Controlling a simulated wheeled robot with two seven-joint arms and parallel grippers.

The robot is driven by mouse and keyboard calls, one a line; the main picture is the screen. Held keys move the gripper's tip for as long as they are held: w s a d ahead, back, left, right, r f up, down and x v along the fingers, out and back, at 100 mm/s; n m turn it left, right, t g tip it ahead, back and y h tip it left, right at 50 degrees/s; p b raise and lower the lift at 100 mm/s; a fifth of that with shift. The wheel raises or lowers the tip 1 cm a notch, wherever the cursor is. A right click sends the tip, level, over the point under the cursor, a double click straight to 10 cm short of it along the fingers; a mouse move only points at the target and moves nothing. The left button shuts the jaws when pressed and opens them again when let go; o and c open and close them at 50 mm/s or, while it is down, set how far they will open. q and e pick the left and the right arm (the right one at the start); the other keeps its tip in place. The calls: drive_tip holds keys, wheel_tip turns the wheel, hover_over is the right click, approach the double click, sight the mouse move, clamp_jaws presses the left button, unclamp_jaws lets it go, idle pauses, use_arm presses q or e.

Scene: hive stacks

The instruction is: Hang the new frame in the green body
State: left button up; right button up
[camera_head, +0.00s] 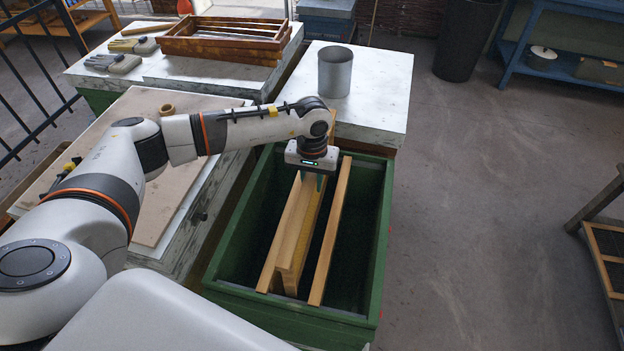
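The green body (381,240) is an open box at the centre, its inside dark. Wooden frames hang in it lengthwise: a left bar (283,243), a right bar (331,232) apart from it, and a yellowish comb or foundation sheet (308,232) showing between them, close against the left bar. I cannot tell which one is the new frame. My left gripper (318,180) points down into the far part of the body, over the far end of the left bar and yellowish sheet. Its fingertips are mostly hidden, so its grip is unclear. My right gripper is not in view.
A grey metal cylinder (335,73) stands on the white lid (380,95) behind the body. Wooden frames (222,40) and gloves (115,62) lie on the back left hives. A board (110,150) lies on the left.

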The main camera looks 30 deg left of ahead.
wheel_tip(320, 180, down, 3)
drive_tip(key=b, duration=0.3)
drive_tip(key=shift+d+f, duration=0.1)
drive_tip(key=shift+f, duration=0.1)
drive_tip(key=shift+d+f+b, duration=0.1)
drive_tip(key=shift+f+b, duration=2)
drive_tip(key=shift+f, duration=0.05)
